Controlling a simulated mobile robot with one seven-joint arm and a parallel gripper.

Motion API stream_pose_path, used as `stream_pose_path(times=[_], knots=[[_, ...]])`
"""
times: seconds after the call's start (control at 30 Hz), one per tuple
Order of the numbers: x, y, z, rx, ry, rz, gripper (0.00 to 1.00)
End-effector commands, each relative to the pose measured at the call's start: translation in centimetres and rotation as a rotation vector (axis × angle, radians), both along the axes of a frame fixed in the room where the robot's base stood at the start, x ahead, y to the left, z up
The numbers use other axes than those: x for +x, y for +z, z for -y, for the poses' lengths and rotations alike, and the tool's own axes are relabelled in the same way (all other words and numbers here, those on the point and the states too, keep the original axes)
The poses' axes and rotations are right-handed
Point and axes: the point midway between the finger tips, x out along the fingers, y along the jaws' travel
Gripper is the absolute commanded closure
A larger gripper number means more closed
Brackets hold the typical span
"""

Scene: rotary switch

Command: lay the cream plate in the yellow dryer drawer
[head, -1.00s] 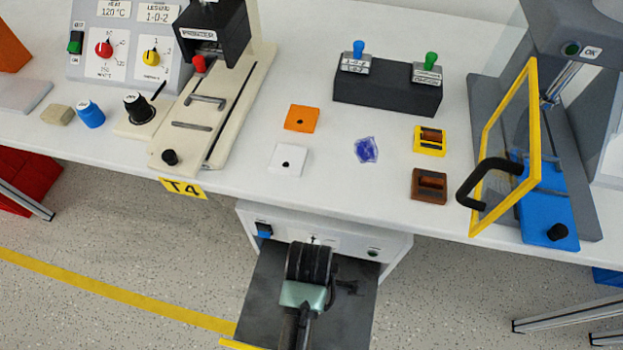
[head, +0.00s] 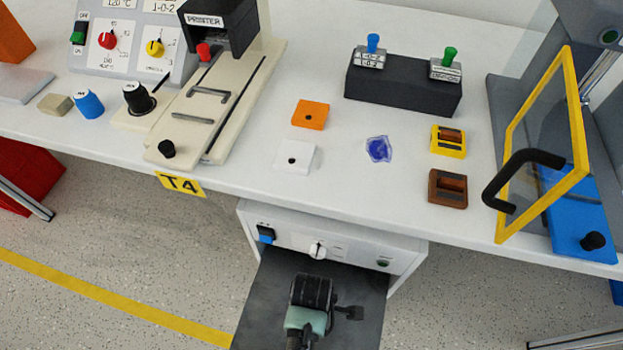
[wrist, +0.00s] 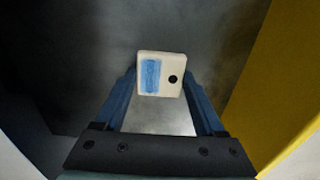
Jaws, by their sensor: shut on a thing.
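The cream plate (wrist: 160,72), with a blue patch and a black dot, is between the fingertips of my gripper (wrist: 159,80) in the wrist view. My gripper is shut on it. The dryer drawer stands open, and its dark grey floor (head: 268,295) shows in the head view. In the wrist view the grey floor (wrist: 160,25) lies beyond the plate, with the yellow drawer front (wrist: 268,85) on the right. I cannot tell whether the plate touches the floor. In the head view my wrist is over the drawer and hides the plate and fingers.
The dryer front (head: 340,244) with a white knob (head: 318,250) stands behind the drawer, under the table edge. On the table above are a white plate (head: 295,158), an orange plate (head: 310,114) and a yellow-framed door (head: 510,140) with a black handle.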

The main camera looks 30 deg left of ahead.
Motion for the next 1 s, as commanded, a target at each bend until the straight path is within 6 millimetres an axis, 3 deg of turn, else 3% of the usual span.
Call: stream_pose_path(times=[0.27, 0.3, 0.43, 0.77, 1.0], knots=[[0.0, -0.3, 0.0, 0.0, -0.001, 0.0, 0.83], [0.0, -0.2, 0.0, 0.0, 0.0, 0.0, 0.21], [0.0, -0.1, 0.0, 0.0, -0.001, 0.0, 0.0], [0.1, 0.6, 0.0, 0.001, 0.0, 0.002, 0.0], [0.1, 5.2, 0.0, 0.001, -0.001, 0.003, 0.0]])
